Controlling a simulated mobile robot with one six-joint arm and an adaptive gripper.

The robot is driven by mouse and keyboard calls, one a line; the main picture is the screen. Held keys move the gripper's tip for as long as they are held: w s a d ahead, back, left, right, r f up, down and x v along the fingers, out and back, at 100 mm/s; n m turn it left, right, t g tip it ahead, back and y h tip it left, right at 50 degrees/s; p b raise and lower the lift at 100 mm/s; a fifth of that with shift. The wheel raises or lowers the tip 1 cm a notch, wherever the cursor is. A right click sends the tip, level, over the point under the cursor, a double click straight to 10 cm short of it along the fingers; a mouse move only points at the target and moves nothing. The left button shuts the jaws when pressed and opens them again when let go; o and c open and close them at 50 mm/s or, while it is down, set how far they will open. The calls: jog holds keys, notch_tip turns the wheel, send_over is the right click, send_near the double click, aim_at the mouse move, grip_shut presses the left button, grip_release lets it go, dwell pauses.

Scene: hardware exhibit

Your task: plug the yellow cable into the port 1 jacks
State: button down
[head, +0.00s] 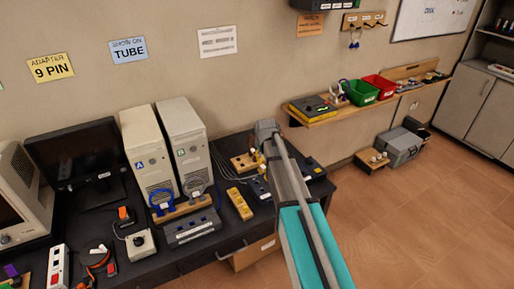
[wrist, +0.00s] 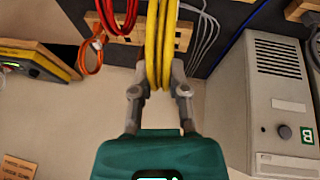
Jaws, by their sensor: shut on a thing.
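In the wrist view the yellow cable (wrist: 160,60) is a looped bundle between the two fingers of my gripper (wrist: 160,90), which is shut on it. In the head view a small bit of yellow (head: 258,159) shows beside the end of my arm; the arm hides most of my gripper there. A wooden holder (wrist: 180,38) lies behind the cable in the wrist view. I cannot make out any port 1 label. A dark block (head: 259,187) and a grey box with dark openings (head: 194,228) lie on the black table (head: 225,259).
A red cable (wrist: 95,45) and an orange cable (wrist: 91,58) hang beside the yellow one. Computer tower B (wrist: 275,95) stands close by; tower A (head: 146,148) is left of it in the head view. A yellow block (head: 239,204) lies nearby. Grey cables (wrist: 205,45) run alongside.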

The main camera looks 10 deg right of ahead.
aim_at(260, 164)
jog(key=shift+a+r, duration=0.1)
jog(key=shift+a, duration=0.1)
jog(key=shift+r, duration=0.1)
jog(key=shift+w+a+r+p, duration=0.1)
jog(key=shift+a+r+p, duration=0.25)
jog(key=shift+r+p, duration=0.6)
jog(key=shift+f, duration=0.25)
jog(key=shift+f+b, duration=2.85)
jog(key=shift+b, duration=0.1)
jog(key=shift+m, duration=0.3)
jog(key=shift+f+y+b, duration=0.3)
jog(key=shift+f+b, duration=0.7)
jog(key=shift+f, duration=0.05)
dwell(2.2)
